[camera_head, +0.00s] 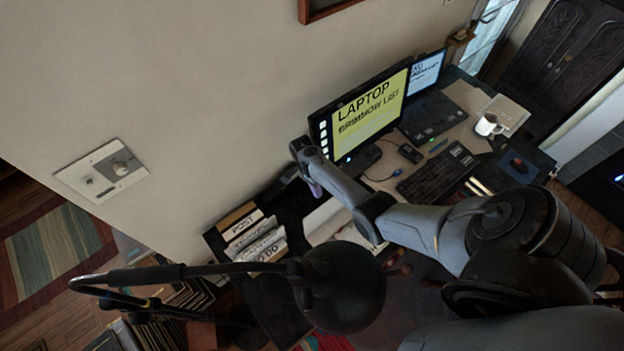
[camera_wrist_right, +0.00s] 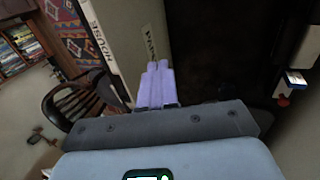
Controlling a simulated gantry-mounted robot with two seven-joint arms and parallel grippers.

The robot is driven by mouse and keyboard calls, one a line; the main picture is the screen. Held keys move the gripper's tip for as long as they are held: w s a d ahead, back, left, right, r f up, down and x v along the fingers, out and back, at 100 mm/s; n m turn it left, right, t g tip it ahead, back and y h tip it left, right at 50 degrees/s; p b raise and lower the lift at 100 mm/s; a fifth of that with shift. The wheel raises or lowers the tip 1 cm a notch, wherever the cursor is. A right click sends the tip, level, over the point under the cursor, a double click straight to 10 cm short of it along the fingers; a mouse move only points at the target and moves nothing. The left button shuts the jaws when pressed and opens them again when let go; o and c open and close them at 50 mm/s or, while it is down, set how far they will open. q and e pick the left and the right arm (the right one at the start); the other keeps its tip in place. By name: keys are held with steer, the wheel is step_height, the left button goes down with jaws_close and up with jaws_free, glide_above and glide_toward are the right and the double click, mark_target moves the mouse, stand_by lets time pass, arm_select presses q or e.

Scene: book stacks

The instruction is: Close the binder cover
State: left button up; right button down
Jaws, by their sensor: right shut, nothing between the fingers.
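My right gripper (camera_head: 316,190) reaches over the back of the desk in the head view. Its purple fingers (camera_wrist_right: 154,84) are shut together and empty in the right wrist view. A pale binder panel (camera_wrist_right: 128,25) rises just beyond the fingertips. It has a white strip lettered "HOUSE" (camera_wrist_right: 98,46) on its left edge and a smaller label near the fingertips. A dark panel lies to its right. I cannot tell whether the fingers touch the binder. In the head view a pale part, likely of the binder (camera_head: 322,214), shows below my forearm, mostly hidden. My left gripper is not in view.
A black desk lamp (camera_head: 342,286) stands in the foreground. A letter tray labelled "POST" (camera_head: 243,226) is left of the binder. A monitor (camera_head: 372,112), keyboard (camera_head: 438,172) and white mug (camera_head: 487,125) are to the right. The wall is close behind the desk.

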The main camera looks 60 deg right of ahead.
arm_select(q)
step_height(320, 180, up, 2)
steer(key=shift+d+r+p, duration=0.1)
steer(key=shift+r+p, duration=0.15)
steer(key=shift+p, duration=0.4)
arm_select(e)
steer(key=s, duration=0.1)
steer(key=s+a, duration=0.1)
steer(key=s, duration=0.1)
steer(key=shift+r, duration=0.2)
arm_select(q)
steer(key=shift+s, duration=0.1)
arm_select(e)
steer(key=shift+w+a, duration=0.1)
steer(key=shift+w, duration=0.05)
